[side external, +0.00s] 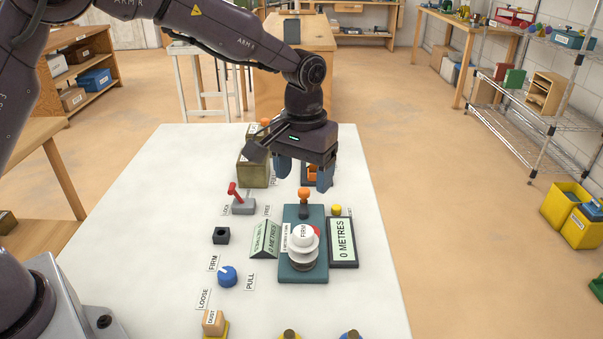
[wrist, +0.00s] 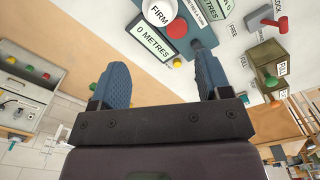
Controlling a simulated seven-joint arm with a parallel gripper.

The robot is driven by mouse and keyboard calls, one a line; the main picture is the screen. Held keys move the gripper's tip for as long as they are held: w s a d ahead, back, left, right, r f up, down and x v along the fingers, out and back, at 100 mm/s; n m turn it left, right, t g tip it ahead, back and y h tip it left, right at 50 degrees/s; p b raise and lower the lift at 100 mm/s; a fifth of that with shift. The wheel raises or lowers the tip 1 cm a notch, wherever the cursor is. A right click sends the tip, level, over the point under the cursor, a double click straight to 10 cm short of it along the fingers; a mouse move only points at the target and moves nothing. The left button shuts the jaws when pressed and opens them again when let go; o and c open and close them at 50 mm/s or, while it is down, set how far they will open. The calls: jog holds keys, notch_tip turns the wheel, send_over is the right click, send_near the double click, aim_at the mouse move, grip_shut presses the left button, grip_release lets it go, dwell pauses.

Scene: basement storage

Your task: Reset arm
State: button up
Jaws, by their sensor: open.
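My gripper (side external: 304,176) hangs over the far part of the white table, its two blue fingers spread apart with nothing between them. In the wrist view my gripper (wrist: 160,72) also shows its fingers wide apart. A teal base (side external: 303,275) stands on the table nearer the camera. It carries a white round part marked FIRM (side external: 302,235) and an orange-topped post (side external: 304,196) at its far end. The post is just below and in front of my gripper, apart from it in the side view. A display (side external: 342,240) beside the base reads 0 METRES.
Left of the base are a wedge-shaped sign (side external: 265,240), a red-handled lever (side external: 238,200), a black block (side external: 221,236) and a blue knob (side external: 228,276). An olive box (side external: 253,173) stands behind, left of my gripper. The table's right strip is clear.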

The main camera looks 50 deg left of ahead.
jog(key=s+a+r+m+t, duration=0.1)
jog(key=s+a+r+t, duration=0.1)
jog(key=s, duration=0.6)
jog(key=s+a+r+m+t, duration=0.1)
jog(key=s+a+r, duration=0.3)
jog(key=s+r, duration=0.3)
jog(key=s+a+r+m+t, duration=0.1)
jog(key=s+a+r+t, duration=0.1)
jog(key=s, duration=0.8)
notch_tip(320, 180, up, 3)
jog(key=shift+s+a+f+t, duration=0.2)
jog(key=shift+s+a+t, duration=0.1)
jog(key=shift+a, duration=0.3)
jog(key=shift+c, duration=0.5)
